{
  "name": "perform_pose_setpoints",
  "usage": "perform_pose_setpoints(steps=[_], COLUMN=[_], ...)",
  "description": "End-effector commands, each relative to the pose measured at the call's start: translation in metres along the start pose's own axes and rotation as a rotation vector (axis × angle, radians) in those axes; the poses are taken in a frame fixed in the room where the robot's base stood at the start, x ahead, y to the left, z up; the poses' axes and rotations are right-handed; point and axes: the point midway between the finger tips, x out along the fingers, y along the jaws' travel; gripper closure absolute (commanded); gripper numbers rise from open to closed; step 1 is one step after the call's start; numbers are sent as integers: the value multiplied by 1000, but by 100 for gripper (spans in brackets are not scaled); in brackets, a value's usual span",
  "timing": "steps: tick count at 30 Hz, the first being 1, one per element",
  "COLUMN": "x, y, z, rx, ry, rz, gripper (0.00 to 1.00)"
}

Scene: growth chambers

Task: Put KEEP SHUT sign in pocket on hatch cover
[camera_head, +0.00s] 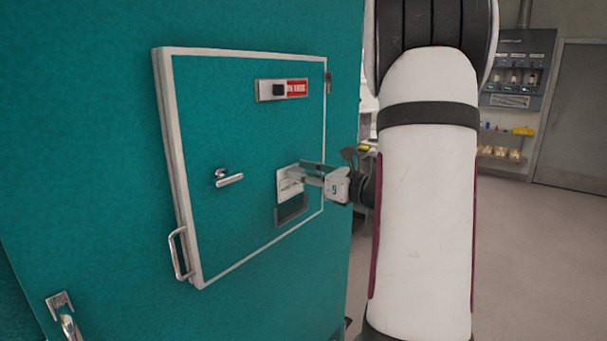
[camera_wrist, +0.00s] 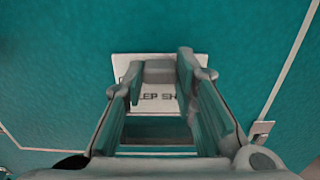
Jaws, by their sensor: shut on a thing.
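The white KEEP SHUT sign (camera_head: 286,187) is upright, close to the face of the teal hatch cover (camera_head: 240,130). Its lower edge is at the top of the grey-framed pocket (camera_head: 291,214); I cannot tell whether it is inside. My gripper (camera_head: 303,173) reaches in from the right and is shut on the sign. In the wrist view the sign (camera_wrist: 202,62) lies beyond my fingers (camera_wrist: 160,80), which hide part of its lettering. Below it a dark slot of the pocket (camera_wrist: 155,131) shows between the fingers.
The hatch cover has a small latch handle (camera_head: 229,180), a plate with a red label (camera_head: 297,88) above, and a bar handle (camera_head: 180,253) at its lower left. A lever (camera_head: 66,318) is at the cabinet's lower left. Open floor (camera_head: 540,250) lies right of my arm.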

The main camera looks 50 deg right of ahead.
Motion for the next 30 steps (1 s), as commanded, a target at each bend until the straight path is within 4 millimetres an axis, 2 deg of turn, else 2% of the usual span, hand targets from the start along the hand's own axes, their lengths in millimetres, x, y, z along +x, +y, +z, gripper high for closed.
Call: perform_pose_setpoints(steps=[17, 30], x=[0, 0], y=[0, 0], z=[-10, -10], rx=[1, 0], ry=[1, 0], rz=[0, 0], gripper=[100, 100])
